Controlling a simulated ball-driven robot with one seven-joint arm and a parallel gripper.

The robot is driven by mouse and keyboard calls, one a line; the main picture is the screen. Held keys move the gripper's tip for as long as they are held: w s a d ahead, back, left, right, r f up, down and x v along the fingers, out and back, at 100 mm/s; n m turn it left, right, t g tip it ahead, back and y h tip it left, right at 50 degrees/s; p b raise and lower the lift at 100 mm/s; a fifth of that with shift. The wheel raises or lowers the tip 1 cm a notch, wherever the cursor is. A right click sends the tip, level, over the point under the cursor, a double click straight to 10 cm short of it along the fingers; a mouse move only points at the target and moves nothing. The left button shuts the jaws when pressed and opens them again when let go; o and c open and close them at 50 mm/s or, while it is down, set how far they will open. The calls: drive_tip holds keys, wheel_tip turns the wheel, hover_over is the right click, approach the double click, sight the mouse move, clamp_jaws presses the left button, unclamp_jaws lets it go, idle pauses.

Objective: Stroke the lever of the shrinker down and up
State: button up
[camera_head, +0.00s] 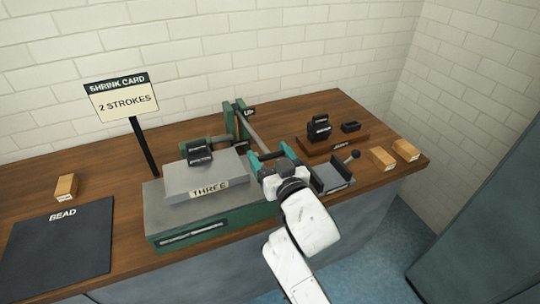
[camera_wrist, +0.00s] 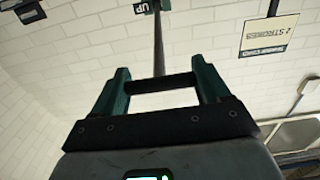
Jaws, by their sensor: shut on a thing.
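The shrinker is a green machine with a grey top plate marked THREE (camera_head: 207,179) on a green base (camera_head: 205,232). Its lever (camera_head: 254,135) is a grey rod running from the green upright post (camera_head: 231,121) down toward my gripper (camera_head: 272,157). My gripper is shut on the lever's dark cross grip (camera_wrist: 161,83), which spans between the two green fingers in the wrist view. The lever rod (camera_wrist: 158,45) runs up from it, close to a small UP sign (camera_wrist: 143,7); this sign also shows by the post (camera_head: 249,112). The lever's lower end is hidden by my gripper in the head view.
A SHRINK CARD sign (camera_head: 123,98) reads 2 STROKES. A dark BEAD mat (camera_head: 58,250) and a wooden block (camera_head: 66,187) lie at left. Two wooden blocks (camera_head: 382,158) (camera_head: 405,150) and a board with black dies (camera_head: 332,143) are at right. A small vise-like device (camera_head: 334,176) stands close to my gripper.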

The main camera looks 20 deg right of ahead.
drive_tip(key=c, duration=0.7)
drive_tip(key=w+r+p, duration=0.1)
drive_tip(key=r+p, duration=0.1)
drive_tip(key=r, duration=0.1)
drive_tip(key=w+r+p, duration=0.1)
drive_tip(key=r+p, duration=0.1)
drive_tip(key=r, duration=0.2)
drive_tip(key=w+r+p, duration=0.1)
drive_tip(key=r+p, duration=0.1)
drive_tip(key=r, duration=0.1)
drive_tip(key=shift+w+r, duration=0.1)
drive_tip(key=shift+r, duration=0.3)
drive_tip(key=shift+o, duration=0.3)
drive_tip(key=w+r+p, duration=0.2)
drive_tip(key=w+r, duration=0.3)
drive_tip(key=r, duration=0.2)
drive_tip(key=shift+w, duration=0.25)
drive_tip(key=shift+w+r, duration=0.45)
drive_tip(key=shift+w, duration=0.15)
drive_tip(key=o, duration=1.4)
drive_tip(key=shift+w+f, duration=0.1)
drive_tip(key=shift+f, duration=0.1)
